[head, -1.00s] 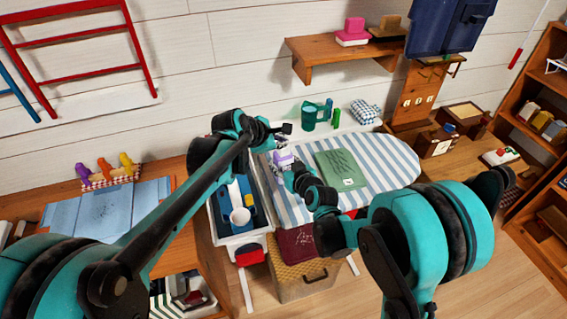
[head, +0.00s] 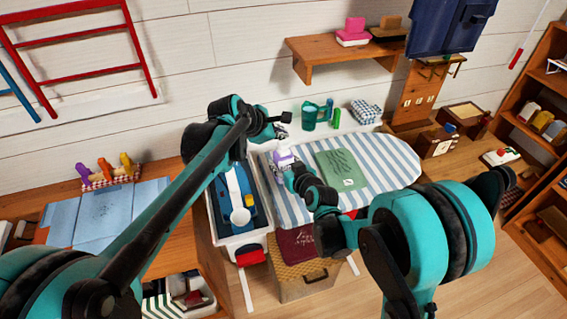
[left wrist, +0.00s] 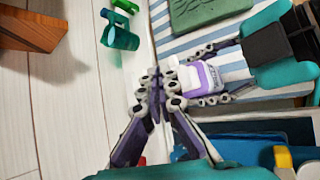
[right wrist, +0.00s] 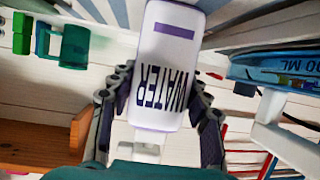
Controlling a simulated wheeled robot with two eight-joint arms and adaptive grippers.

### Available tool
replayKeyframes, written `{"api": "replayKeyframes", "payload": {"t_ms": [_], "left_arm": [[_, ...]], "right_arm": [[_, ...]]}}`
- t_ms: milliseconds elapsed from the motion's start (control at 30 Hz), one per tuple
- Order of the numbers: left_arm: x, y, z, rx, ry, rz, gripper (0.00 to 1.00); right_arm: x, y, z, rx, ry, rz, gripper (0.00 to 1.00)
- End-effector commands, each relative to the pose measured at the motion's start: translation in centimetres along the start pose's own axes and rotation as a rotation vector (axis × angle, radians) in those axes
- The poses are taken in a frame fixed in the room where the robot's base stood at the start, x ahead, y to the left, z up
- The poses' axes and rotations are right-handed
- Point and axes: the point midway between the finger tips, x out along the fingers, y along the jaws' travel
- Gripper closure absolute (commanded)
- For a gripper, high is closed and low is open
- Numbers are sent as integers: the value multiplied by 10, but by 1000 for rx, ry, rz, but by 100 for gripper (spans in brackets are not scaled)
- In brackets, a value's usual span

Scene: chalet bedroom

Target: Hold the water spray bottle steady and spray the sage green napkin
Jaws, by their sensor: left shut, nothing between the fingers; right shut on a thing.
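The water spray bottle (head: 283,157), white and lilac, is above the striped ironing board, left of the sage green napkin (head: 341,170). My right gripper (head: 292,170) is shut on it; the right wrist view shows the "WATER" label on the bottle (right wrist: 166,60) between the fingers. The napkin lies flat on the board and also shows at the top of the left wrist view (left wrist: 205,10). My left gripper (head: 286,117) is beyond the bottle, near the wall side. In the left wrist view its fingertips (left wrist: 151,88) are together and empty, apart from the bottle (left wrist: 203,78).
The striped ironing board (head: 385,180) has bare cloth right of the napkin. A green jug (head: 309,116) and a folded checked cloth (head: 364,111) stand behind it. A white bin (head: 240,240) with blue items is at its left. A wooden shelf (head: 340,55) is on the wall.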

Motion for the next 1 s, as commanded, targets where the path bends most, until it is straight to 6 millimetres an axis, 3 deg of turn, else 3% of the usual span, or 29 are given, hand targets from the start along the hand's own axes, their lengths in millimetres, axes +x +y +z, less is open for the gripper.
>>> {"api": "replayKeyframes", "payload": {"t_ms": [400,833,1000], "left_arm": [[-30,22,22,0,-1,1,100],[-34,25,24,7,-1,0,100],[-36,27,21,131,-3,-19,100]], "right_arm": [[0,0,1,-2,-3,0,95],[0,0,1,-2,-4,0,95],[0,0,1,-2,-4,-1,95]]}}
